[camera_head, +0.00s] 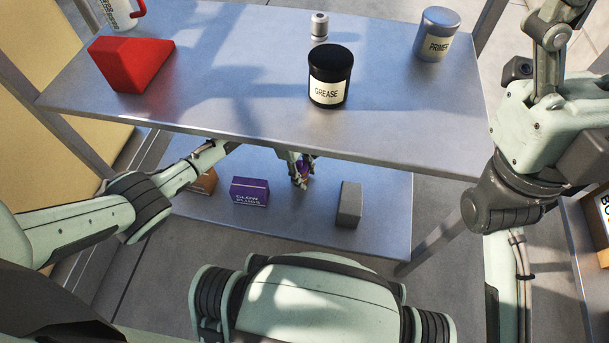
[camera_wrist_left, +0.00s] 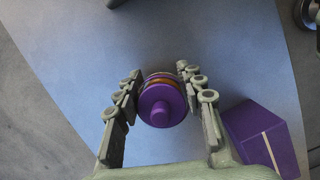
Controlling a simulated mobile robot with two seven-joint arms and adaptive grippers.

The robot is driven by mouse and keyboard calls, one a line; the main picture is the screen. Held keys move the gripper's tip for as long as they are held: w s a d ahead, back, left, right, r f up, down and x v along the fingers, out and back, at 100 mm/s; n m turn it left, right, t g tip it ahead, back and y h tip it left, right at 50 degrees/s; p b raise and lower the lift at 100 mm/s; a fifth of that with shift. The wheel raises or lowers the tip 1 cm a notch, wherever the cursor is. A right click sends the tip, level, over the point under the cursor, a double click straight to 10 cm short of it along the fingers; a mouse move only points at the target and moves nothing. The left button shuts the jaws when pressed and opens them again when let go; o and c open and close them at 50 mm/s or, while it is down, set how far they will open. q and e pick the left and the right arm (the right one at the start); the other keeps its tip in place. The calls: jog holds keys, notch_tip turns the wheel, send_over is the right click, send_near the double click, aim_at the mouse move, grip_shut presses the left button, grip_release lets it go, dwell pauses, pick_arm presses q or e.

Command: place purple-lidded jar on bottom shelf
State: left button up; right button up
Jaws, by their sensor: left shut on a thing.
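The purple-lidded jar (camera_wrist_left: 161,104) is between the fingers of my left gripper (camera_wrist_left: 158,88) in the left wrist view, its lid toward the camera and an orange band behind the lid. In the head view my left gripper (camera_head: 300,170) reaches under the upper shelf, and a bit of the jar's purple (camera_head: 306,163) shows there. The bottom shelf (camera_head: 300,225) lies below it; I cannot tell whether the jar touches it. Of my right gripper, only jointed parts (camera_head: 553,32) show at the upper right; its fingertips are not clear.
On the bottom shelf are a purple box (camera_head: 250,190), a brown box (camera_head: 203,182) and a grey block (camera_head: 348,204). The upper shelf (camera_head: 230,100) overhangs, carrying a red wedge (camera_head: 128,65), a grease jar (camera_head: 330,77), a primer can (camera_head: 437,35) and a small silver-capped bottle (camera_head: 319,27).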

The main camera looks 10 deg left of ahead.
pick_arm(q)
jog(key=o, duration=1.3)
jog(key=shift+r, duration=0.35)
jog(key=shift+a+r+p, duration=0.15)
jog(key=shift+r+p, duration=0.4)
jog(key=shift+p, duration=0.15)
jog(key=w+a, duration=0.1)
jog(key=a, duration=0.3)
jog(key=w+a, duration=0.1)
jog(key=a, duration=0.2)
jog(key=w+a, duration=0.1)
jog(key=a, duration=0.3)
jog(key=shift+w+a+f, duration=0.1)
jog(key=shift+a+f, duration=0.15)
jog(key=shift+a, duration=0.05)
